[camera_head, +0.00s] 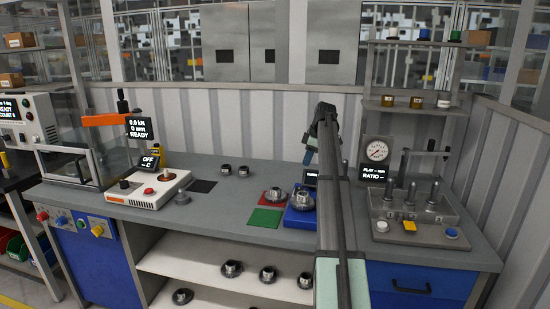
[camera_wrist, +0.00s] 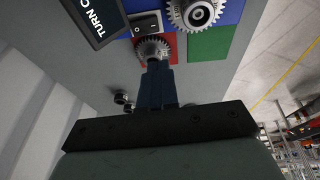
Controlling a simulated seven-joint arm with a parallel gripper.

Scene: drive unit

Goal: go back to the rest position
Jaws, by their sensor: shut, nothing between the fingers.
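My gripper (camera_head: 308,157) hangs above the rear of the grey workbench (camera_head: 235,200), raised clear of the bench top in the head view. In the wrist view its dark blue fingers (camera_wrist: 156,68) are together with nothing between them. The fingertips overlap the lower edge of a toothed gear part (camera_wrist: 153,48) on a red square in that view. The gear part (camera_head: 274,193) also shows in the head view, well below the gripper. My arm hides part of the bench to the right of the blue unit.
A blue unit (camera_head: 301,217) holds another gear part (camera_wrist: 195,12) beside a green square (camera_head: 264,217). A small display (camera_wrist: 95,20) stands behind.

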